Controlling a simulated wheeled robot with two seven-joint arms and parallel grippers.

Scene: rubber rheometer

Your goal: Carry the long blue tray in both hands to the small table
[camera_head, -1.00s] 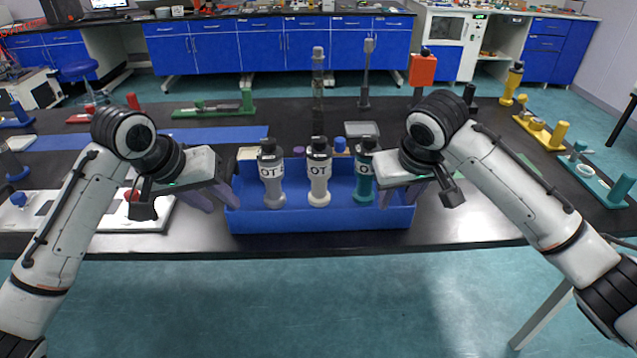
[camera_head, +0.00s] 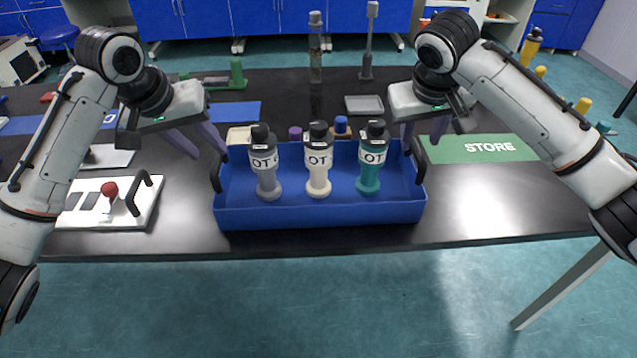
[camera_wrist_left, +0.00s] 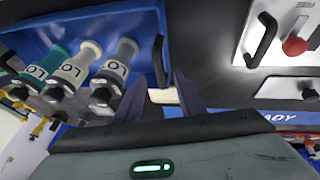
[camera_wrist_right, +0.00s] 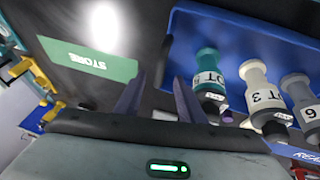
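The long blue tray (camera_head: 320,212) sits on the black bench near its front edge. It holds a grey bottle (camera_head: 266,162), a cream bottle (camera_head: 318,160) and a teal bottle (camera_head: 371,158), all upright. A black handle stands at each end, the left one (camera_head: 217,172) and the right one (camera_head: 419,160). My left gripper (camera_head: 204,150) is open at the left handle, which shows between its fingers in the left wrist view (camera_wrist_left: 159,62). My right gripper (camera_head: 423,142) is open at the right handle, also between its fingers in the right wrist view (camera_wrist_right: 165,58). Neither grips a handle. The small table is not identifiable.
A white panel with a red knob (camera_head: 110,190) lies left of the tray. A green STORE mat (camera_head: 480,149) lies to the right. A purple cap (camera_head: 295,133) and a blue-capped item (camera_head: 341,127) show behind the tray. The floor in front is clear.

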